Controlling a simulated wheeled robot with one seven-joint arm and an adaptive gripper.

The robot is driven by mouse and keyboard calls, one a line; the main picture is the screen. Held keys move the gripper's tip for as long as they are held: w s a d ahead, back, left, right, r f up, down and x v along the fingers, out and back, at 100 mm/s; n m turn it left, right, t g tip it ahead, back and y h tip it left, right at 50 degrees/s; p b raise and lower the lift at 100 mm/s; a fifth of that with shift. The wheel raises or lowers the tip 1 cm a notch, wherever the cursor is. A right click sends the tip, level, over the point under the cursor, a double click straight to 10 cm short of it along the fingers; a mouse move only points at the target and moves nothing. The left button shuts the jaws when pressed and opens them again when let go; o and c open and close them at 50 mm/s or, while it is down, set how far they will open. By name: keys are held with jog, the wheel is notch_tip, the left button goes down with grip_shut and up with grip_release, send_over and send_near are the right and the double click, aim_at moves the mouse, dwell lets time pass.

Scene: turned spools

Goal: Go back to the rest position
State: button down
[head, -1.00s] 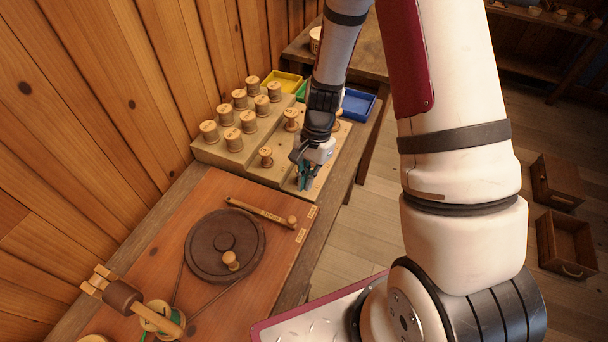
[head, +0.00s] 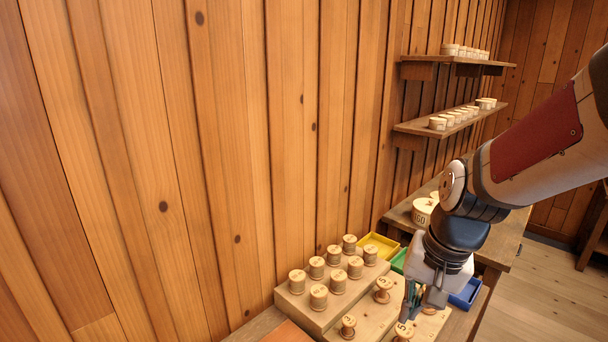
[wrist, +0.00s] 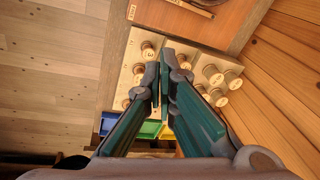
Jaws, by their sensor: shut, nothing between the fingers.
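My gripper (head: 408,308) is shut and empty, pointing down over the lower board of the spool rack. In the wrist view its teal fingers (wrist: 163,75) lie close together. A pale spool marked 5 (head: 403,331) stands just below the fingertips in the head view; I cannot tell the gap. The upper step (head: 290,300) holds several upright spools, which also show in the wrist view (wrist: 213,75). The fingers hide part of the board.
Yellow (head: 381,243), green (head: 398,261) and blue (head: 468,292) trays lie beyond the rack; my gripper partly covers the blue one. A plank wall (head: 200,150) rises on the left. Two shelves (head: 455,68) with small round pieces hang on the wall. Open floor (head: 540,300) lies right.

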jog(key=s+d+r+n+t+h+b, duration=0.1)
jog(key=s+r+n+t, duration=0.2)
jog(key=s+r, duration=0.7)
jog(key=shift+s+r+n+t, duration=0.15)
jog(key=shift+s+n+t, duration=0.3)
jog(key=shift+n, duration=0.65)
jog(key=shift+s, duration=0.1)
